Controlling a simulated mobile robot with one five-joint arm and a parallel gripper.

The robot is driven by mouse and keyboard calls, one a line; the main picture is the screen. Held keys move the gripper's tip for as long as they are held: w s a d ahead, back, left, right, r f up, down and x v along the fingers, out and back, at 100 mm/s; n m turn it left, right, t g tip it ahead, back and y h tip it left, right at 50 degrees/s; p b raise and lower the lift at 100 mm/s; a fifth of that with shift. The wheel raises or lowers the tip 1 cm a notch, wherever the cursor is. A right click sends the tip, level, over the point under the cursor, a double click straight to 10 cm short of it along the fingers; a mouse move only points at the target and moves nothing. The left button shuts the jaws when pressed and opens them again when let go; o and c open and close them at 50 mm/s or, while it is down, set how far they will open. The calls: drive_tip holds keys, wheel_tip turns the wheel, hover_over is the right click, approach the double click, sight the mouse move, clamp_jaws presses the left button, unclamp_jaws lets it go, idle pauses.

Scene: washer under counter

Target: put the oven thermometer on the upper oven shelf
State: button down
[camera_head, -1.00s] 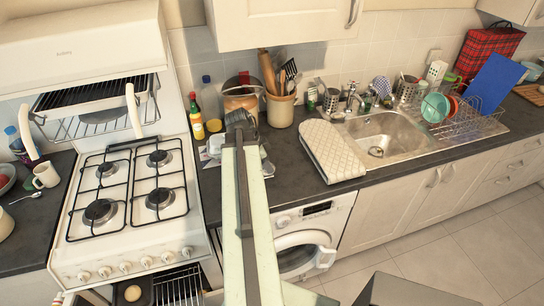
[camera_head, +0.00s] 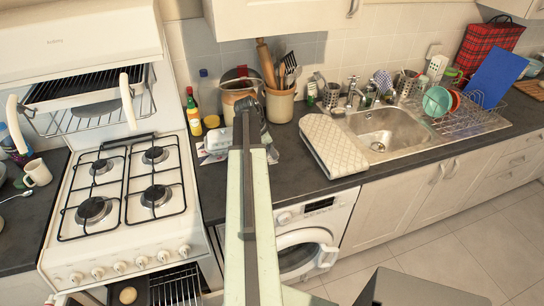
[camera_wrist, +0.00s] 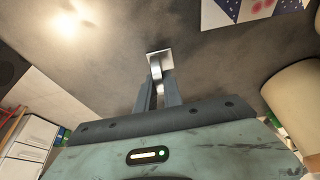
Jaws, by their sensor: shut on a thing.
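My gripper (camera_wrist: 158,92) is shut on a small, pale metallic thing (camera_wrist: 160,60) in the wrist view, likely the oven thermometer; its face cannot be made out. In the head view my arm reaches over the counter right of the cooker, and the held thing cannot be told apart there. The white cooker (camera_head: 95,262) stands at left. Its open oven shows a wire shelf (camera_head: 180,290) at the bottom edge, with a dark tray (camera_head: 152,295) beside it. Lower shelves are out of view. My gripper is well above and to the right of the oven opening.
The cooker's hob (camera_head: 120,190) has pan supports, with a grill pan (camera_head: 85,88) above. Bottles (camera_head: 193,112), a utensil crock (camera_head: 280,105) and a quilted mat (camera_head: 333,150) stand or lie on the counter. The washer door (camera_head: 305,255) is below; floor is free at lower right.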

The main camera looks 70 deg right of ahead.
drive_tip(key=shift+w+r, duration=0.15)
drive_tip(key=shift+a+f, duration=0.1)
drive_tip(key=shift+f, duration=0.1)
drive_tip(key=c, duration=1.5)
unclamp_jaws()
